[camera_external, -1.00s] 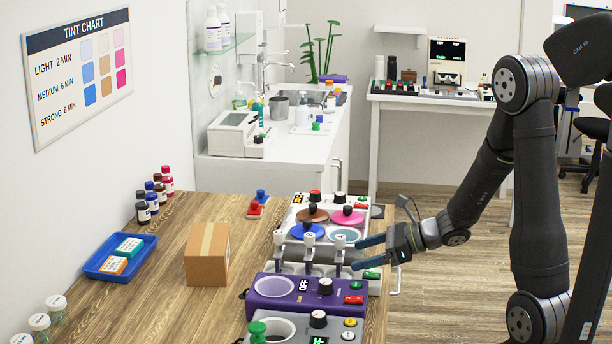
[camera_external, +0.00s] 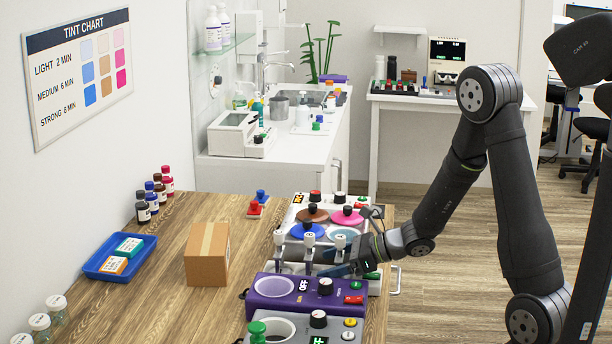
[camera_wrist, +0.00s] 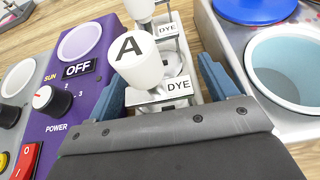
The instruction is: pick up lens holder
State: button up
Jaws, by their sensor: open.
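A lens holder with a white knob marked A (camera_wrist: 140,62) and a plate marked DYE stands between my fingers in the wrist view. A second white-knobbed holder with a DYE plate (camera_wrist: 168,29) is just beyond it. In the external view, several white-topped holders stand in a row, the right one (camera_external: 340,241) nearest my arm. My gripper (camera_wrist: 163,84) has its two blue fingers spread on either side of holder A, with gaps visible. In the external view my gripper (camera_external: 340,268) is low at the row's right end; its fingertips are partly hidden there.
A purple unit (camera_external: 262,304) with an OFF display and knob is in front of the row. Behind is a tint bath with blue, brown and pink lids (camera_external: 308,231). A cardboard box (camera_external: 206,262) and blue tray (camera_external: 92,268) stand left on the wooden table.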

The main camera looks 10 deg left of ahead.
jog(key=c, duration=1.1)
jog(key=shift+r, duration=0.2)
